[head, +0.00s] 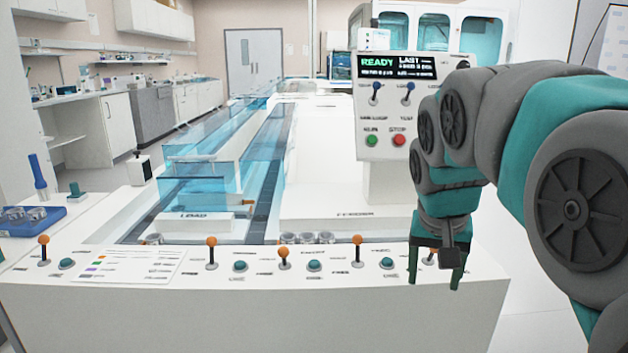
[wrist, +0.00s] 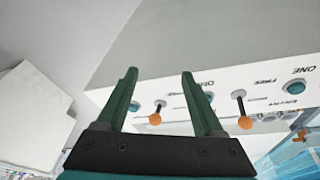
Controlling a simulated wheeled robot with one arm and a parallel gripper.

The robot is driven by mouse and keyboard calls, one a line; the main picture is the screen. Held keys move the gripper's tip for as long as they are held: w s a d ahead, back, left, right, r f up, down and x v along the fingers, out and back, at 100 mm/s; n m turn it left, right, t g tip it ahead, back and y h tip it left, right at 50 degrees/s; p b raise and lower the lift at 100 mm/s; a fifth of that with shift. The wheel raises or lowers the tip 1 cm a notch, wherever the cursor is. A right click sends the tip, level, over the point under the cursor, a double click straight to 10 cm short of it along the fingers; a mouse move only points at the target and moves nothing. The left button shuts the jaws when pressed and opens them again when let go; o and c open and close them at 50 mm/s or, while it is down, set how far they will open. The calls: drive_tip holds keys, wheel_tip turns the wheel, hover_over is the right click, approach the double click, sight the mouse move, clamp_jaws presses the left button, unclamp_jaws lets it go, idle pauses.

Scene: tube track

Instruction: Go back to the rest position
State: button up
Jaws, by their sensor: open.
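My gripper (head: 437,278) hangs at the right end of the machine's front panel in the head view, fingers pointing down. I cannot tell whether the fingers touch any lever.
The white panel (head: 250,320) carries orange-knobbed levers (head: 357,248) and teal buttons (head: 388,264). A console (head: 395,125) reading READY stands behind my gripper. Clear blue track walls (head: 262,165) run back. A blue rack (head: 30,220) sits left. Floor (head: 535,310) is free on the right.

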drive_tip(key=s+a+f+n+g, duration=0.2)
drive_tip(key=s+f, duration=0.7)
drive_tip(key=s, duration=0.3)
drive_tip(key=s+a+f+n+g+y, duration=0.1)
drive_tip(key=s+a+f+n+g, duration=0.1)
drive_tip(key=s+f, duration=0.7)
drive_tip(key=s, duration=0.4)
drive_tip(key=shift+a+g+y, duration=0.25)
drive_tip(key=shift+g+y, duration=0.05)
drive_tip(key=shift+g, duration=0.1)
